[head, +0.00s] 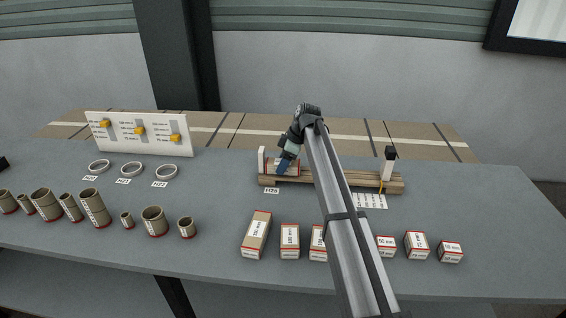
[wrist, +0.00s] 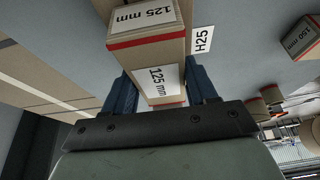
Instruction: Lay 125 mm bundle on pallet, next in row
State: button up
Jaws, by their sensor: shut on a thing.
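My gripper (head: 284,168) is over the left end of the wooden pallet (head: 350,184) in the head view. In the wrist view its two blue fingers (wrist: 161,92) are shut on the sides of a kraft bundle (wrist: 144,62) labelled 125 mm, with red bands. In the head view this bundle (head: 293,167) is partly hidden by the gripper. It lies along the pallet, beside the white stop at the left end. I cannot tell whether it touches the boards.
More bundles, including a long one (head: 257,233), stand along the front edge. Several cardboard tubes (head: 95,207) stand at left, with rings (head: 132,169) and a white slider board (head: 140,133) behind. A dark-topped white post (head: 388,165) stands at the pallet's right end. An H25 tag (head: 271,190) lies in front.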

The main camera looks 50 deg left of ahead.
jog(key=shift+f, duration=0.1)
jog(key=o, duration=1.5)
jog(key=shift+v, duration=6.95)
